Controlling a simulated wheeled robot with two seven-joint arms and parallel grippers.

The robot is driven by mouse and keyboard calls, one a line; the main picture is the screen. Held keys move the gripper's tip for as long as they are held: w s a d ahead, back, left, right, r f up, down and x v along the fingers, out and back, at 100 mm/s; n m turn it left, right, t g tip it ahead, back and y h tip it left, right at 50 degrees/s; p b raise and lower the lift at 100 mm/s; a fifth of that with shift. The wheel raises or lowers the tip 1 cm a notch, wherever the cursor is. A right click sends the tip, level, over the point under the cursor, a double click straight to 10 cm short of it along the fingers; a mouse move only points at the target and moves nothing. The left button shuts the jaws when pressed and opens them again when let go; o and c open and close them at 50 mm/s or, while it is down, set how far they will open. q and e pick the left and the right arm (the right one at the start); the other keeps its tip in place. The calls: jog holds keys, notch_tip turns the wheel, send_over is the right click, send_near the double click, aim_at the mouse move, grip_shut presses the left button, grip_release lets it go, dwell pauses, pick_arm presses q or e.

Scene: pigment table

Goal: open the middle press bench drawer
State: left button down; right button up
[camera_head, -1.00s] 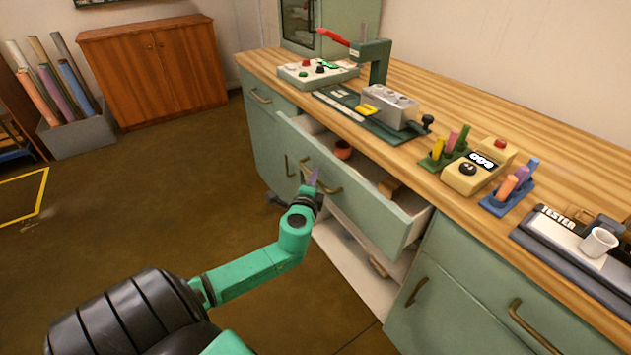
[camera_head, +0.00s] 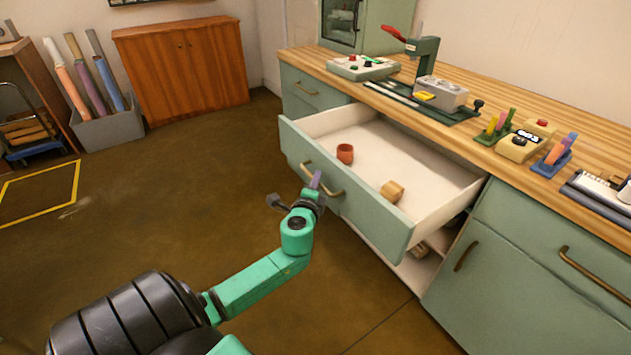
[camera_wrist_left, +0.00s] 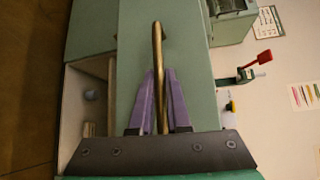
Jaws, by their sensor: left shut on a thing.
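The middle drawer (camera_head: 376,208) of the press bench stands pulled well out, with its pale inside showing. A small red-brown cup (camera_head: 345,153) and a wooden piece (camera_head: 392,191) lie in it. My left gripper (camera_head: 314,184) is at the drawer's front, at its brass handle (camera_head: 333,190). In the left wrist view the two purple fingers (camera_wrist_left: 161,105) stand on either side of the handle bar (camera_wrist_left: 157,62) and are shut on it. My right gripper is not in view.
The bench top (camera_head: 400,105) carries a press (camera_head: 427,60), a control box (camera_head: 361,67), marker holders and a yellow device (camera_head: 520,145). The brown floor (camera_head: 170,190) in front is clear.

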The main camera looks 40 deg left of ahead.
pick_arm(q)
jog(key=shift+s, duration=0.2)
jog(key=c, duration=0.9)
grip_release()
jog(key=v, duration=1.4)
jog(key=shift+s+d+r, duration=0.1)
jog(key=shift+s, duration=0.15)
